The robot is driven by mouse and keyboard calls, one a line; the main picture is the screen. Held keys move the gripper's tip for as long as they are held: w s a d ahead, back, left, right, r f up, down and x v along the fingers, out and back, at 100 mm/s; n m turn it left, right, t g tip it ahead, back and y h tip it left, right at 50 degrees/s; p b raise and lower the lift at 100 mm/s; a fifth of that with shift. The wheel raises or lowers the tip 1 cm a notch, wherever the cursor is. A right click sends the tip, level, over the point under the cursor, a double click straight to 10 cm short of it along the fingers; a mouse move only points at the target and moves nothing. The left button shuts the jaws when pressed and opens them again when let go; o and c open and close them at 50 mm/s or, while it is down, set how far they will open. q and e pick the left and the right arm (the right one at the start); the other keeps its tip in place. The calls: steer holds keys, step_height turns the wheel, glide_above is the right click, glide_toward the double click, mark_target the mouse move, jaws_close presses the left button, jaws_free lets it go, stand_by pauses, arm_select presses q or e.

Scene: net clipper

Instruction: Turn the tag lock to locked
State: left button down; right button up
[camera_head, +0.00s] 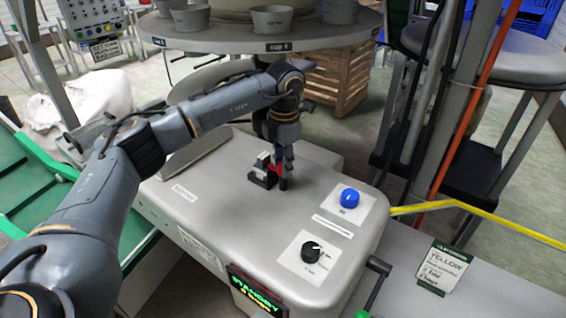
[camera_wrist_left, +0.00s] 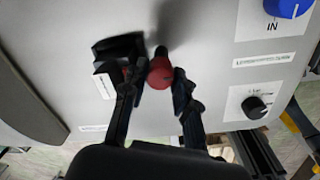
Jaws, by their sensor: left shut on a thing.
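My left gripper (camera_head: 281,178) points down at the top of the grey machine housing. In the left wrist view its fingers (camera_wrist_left: 156,80) are closed around a round red knob (camera_wrist_left: 160,72). The knob sits beside a black block (camera_wrist_left: 120,50) with a small white label, on the grey surface. In the head view the black block (camera_head: 262,177) shows to the left of the fingers, with some red beside it. I take the red knob and block to be the tag lock; its lettering is too small to read. My right gripper is not in view.
A blue "IN" button (camera_head: 350,197) and a black selector knob (camera_head: 311,251) are on the housing at the right. A display reading STANDBY (camera_head: 258,292) is on its front. A round table with cups (camera_head: 270,45) stands behind. A crank handle (camera_head: 378,268) sticks out at the right.

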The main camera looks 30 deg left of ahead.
arm_select(q)
steer(key=c, duration=1)
jaws_free()
steer(key=shift+f, duration=0.1)
steer(key=r, duration=1.2)
steer(key=shift+s+d, duration=0.1)
steer(key=shift+d, duration=0.1)
steer(key=shift+r, duration=0.1)
